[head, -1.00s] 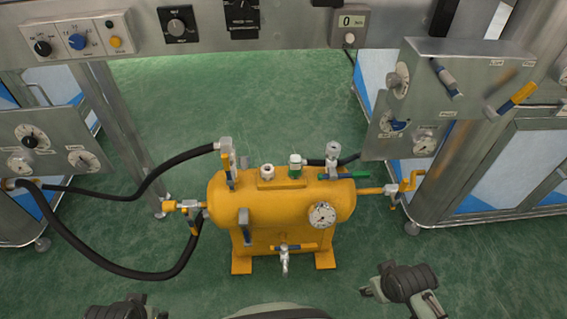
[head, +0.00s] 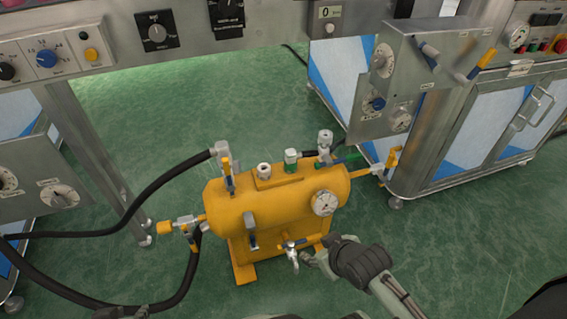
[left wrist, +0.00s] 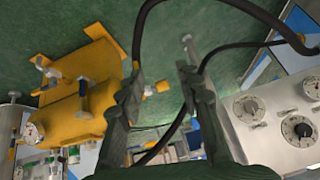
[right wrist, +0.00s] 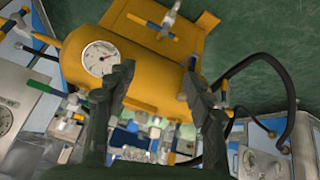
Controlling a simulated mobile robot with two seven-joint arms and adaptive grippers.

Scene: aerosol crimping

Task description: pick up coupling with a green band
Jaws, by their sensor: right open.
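The coupling with a green band (head: 291,158) stands upright on top of the yellow tank (head: 280,208), right of a plain fitting (head: 264,171). My right gripper (head: 320,252) is open in front of the tank, near its lower right valve and below the gauge, apart from the coupling. In the right wrist view its open fingers (right wrist: 156,78) point at the tank with nothing held between them. My left gripper (head: 120,313) barely shows at the bottom edge. In the left wrist view its fingers (left wrist: 160,84) are spread and empty, right of the tank.
A gauge (head: 325,203) and several valves stick out from the tank. Black hoses (head: 120,222) run to its left side. A control panel (head: 400,80) overhangs behind it at right; another panel (head: 40,188) stands at left. Green floor is clear in front.

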